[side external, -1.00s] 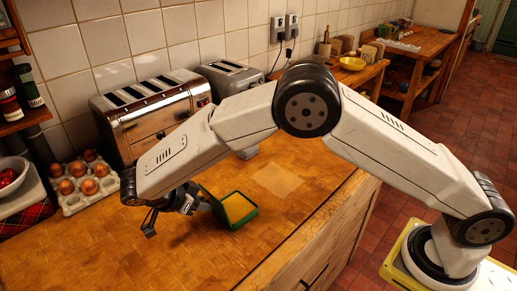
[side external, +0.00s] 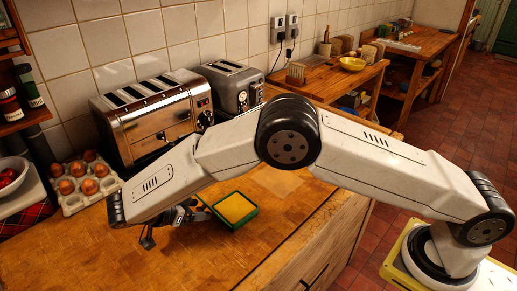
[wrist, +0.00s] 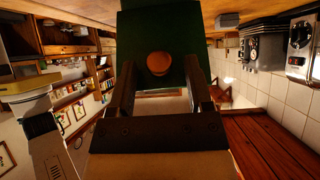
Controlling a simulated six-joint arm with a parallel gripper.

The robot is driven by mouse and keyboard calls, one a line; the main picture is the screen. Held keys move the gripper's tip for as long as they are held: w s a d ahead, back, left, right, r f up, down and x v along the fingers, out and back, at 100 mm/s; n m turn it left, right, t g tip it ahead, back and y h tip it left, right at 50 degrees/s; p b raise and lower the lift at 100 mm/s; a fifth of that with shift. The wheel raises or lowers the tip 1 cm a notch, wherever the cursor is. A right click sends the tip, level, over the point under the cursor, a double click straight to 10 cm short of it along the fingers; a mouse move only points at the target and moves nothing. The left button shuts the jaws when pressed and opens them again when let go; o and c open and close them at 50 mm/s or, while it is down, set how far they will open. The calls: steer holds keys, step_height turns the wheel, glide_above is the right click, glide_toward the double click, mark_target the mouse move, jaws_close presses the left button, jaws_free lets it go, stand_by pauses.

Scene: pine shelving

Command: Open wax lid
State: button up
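A green box (side external: 236,225) with a flat orange-yellow inside, likely the wax, sits on the wooden counter in the side view. Its yellow face is uncovered on top; I cannot make out a separate lid there. My gripper (side external: 172,226) is low over the counter, just left of the box, partly hidden by my wrist. In the wrist view my gripper (wrist: 158,88) has its two fingers wide apart with a clear gap between them. A dark green panel (wrist: 182,32) with a round orange-brown spot (wrist: 158,63) lies beyond the fingertips. Whether a finger touches it is unclear.
A chrome toaster (side external: 150,118) and a smaller grey toaster (side external: 232,85) stand along the tiled wall. An egg tray (side external: 84,186) and a white bowl (side external: 12,178) are at the left. The front left of the counter (side external: 90,255) is clear.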

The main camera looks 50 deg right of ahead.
steer(key=shift+a, duration=0.1)
stand_by(0.3)
steer(key=v, duration=0.7)
steer(key=shift+a+r, duration=0.2)
steer(key=shift+a, duration=0.05)
steer(key=shift+d, duration=0.1)
stand_by(0.4)
steer(key=d+n+y, duration=0.2)
steer(key=d+n, duration=0.1)
steer(key=d+n+t+y, duration=0.1)
steer(key=d+n+y, duration=0.2)
steer(key=n, duration=0.1)
steer(key=w+d+n+y, duration=0.1)
steer(key=d+n+y, duration=0.1)
steer(key=d+n, duration=0.1)
steer(key=shift+d+r+n+t, duration=0.1)
steer(key=shift+r+n+t, duration=0.2)
steer(key=shift+n, duration=0.2)
steer(key=s+d+n+t+y, duration=0.1)
steer(key=s+d+n+y, duration=0.2)
steer(key=s+d, duration=1.4)
steer(key=s+n, duration=0.2)
steer(key=n, duration=0.2)
steer(key=shift+d+f+n+t+y, duration=0.15)
steer(key=shift+d+n+t+y, duration=0.15)
steer(key=shift+d+y, duration=0.1)
